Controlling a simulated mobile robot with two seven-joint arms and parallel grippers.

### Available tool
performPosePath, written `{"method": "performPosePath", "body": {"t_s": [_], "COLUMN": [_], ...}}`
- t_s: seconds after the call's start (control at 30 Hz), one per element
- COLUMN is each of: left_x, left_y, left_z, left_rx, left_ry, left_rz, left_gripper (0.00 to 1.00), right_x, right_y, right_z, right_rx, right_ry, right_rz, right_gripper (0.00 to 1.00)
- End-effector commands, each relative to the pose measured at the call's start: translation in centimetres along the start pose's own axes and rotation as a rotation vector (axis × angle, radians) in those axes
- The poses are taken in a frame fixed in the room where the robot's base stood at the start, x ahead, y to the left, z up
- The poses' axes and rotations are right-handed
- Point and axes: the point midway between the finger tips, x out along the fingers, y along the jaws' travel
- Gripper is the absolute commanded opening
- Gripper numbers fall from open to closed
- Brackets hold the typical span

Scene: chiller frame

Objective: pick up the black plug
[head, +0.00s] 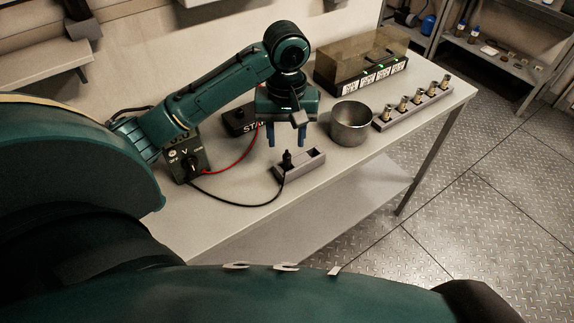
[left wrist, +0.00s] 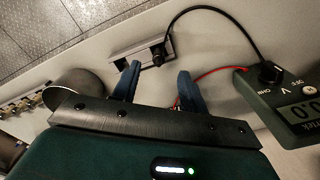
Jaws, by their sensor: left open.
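The black plug (head: 287,157) stands upright in one end of a small grey socket block (head: 307,164) on the bench. A black cable runs from it to a dark green meter (head: 190,163). My left gripper (head: 287,143) is open, with its blue fingers pointing down just above and behind the plug. In the left wrist view the plug (left wrist: 158,57) shows beyond the gap between the open fingers (left wrist: 156,82), apart from both. The meter (left wrist: 285,100) shows at the right there. My right gripper is not in view.
A metal cup (head: 351,125) stands right of the block, close to my left gripper. A rail with several brass fittings (head: 413,107) and a box with green lights (head: 362,72) lie farther right. A red cable (head: 236,155) lies left. The bench's front strip (head: 245,215) is clear.

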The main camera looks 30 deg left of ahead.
Motion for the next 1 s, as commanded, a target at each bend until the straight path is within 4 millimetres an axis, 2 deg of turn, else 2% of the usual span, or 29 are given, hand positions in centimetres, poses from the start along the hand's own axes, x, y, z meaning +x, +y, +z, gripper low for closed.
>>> {"method": "performPosePath", "body": {"t_s": [0.03,0.27,0.5,0.6,0.87,1.0], "left_x": [1.1,2.6,6.0,6.8,7.0,7.0], "left_y": [0.0,0.1,0.1,0.1,0.1,0.1], "left_z": [0.1,0.0,-0.3,-0.2,-0.3,-0.3], "left_rx": [-0.001,-0.001,0.000,0.001,0.001,0.001], "left_ry": [-0.003,-0.001,0.000,0.000,0.002,0.002], "left_rz": [0.001,0.001,0.000,0.001,0.003,0.003], "left_gripper": [0.43,0.43,0.43,0.43,0.43,0.32], "right_x": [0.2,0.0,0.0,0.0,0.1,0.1], "right_y": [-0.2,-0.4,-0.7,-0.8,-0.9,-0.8], "right_z": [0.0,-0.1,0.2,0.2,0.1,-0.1], "right_rx": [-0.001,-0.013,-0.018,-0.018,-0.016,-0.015], "right_ry": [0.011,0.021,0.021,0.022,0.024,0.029], "right_rz": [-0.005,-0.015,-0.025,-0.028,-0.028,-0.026], "right_gripper": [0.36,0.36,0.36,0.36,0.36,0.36]}}
